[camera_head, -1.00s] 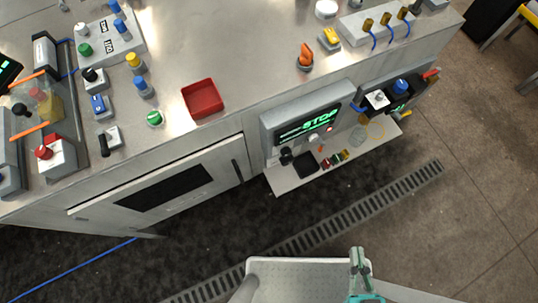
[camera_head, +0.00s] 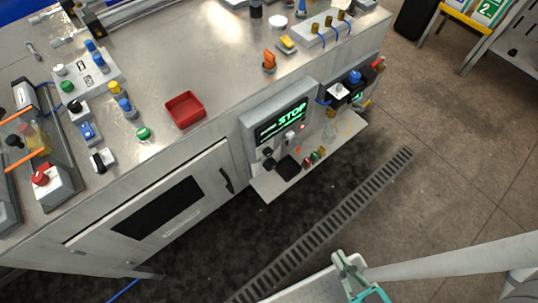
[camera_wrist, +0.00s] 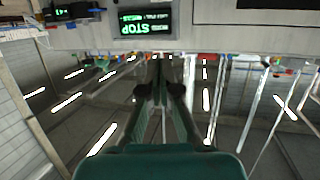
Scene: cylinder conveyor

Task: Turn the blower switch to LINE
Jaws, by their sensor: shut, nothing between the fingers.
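I cannot read which control is the blower switch. Candidates on the bench include an orange lever switch (camera_head: 269,61), a yellow switch (camera_head: 287,44), a black-handled switch (camera_head: 103,160) and a blue switch (camera_head: 88,132). A grey panel (camera_head: 248,126) on the bench front has a screen (camera_head: 282,121) reading STOP in green, with small knobs below it. The screen also shows in the wrist view (camera_wrist: 145,22). My teal gripper (camera_head: 343,259) is low in front of the bench, away from every control. Its fingers (camera_wrist: 160,62) are together and empty.
A red tray (camera_head: 185,110) lies on the bench near its front edge. A shelf (camera_head: 263,187) with small parts juts out below the screen. A slotted drain (camera_head: 330,217) crosses the floor. Open floor lies to the right. A yellow-framed stand (camera_head: 468,20) is at the upper right.

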